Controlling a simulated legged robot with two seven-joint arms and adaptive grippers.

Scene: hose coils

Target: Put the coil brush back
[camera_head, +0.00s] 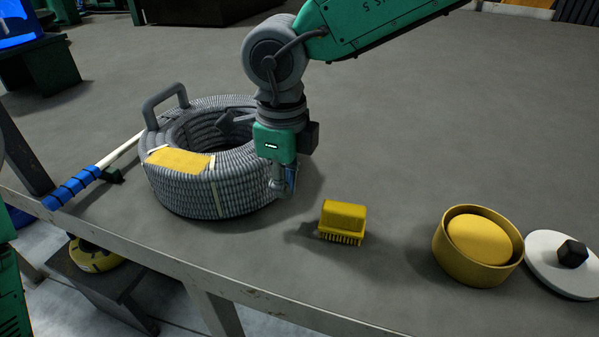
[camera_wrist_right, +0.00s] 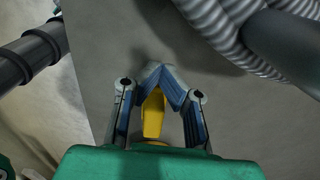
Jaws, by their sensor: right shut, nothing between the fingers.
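The yellow brush (camera_head: 343,218) stands on the grey table with its bristles down, right of the grey hose coil (camera_head: 215,188). My right gripper (camera_head: 284,187) hangs low at the coil's right side, to the left of the brush and apart from it. Its blue fingers meet at the tips in the right wrist view (camera_wrist_right: 160,72). A yellow shape (camera_wrist_right: 153,116) shows through the gap behind the tips; I cannot tell what it is. The coil has a grey handle (camera_head: 165,92) and a yellow patch on its side. My left gripper is out of view.
A round yellow container (camera_head: 455,258) and a white lid (camera_head: 546,275) with a black knob stand at the right. A blue and white rod (camera_head: 72,188) lies left of the coil. The table's front edge runs below. The far surface is mostly clear.

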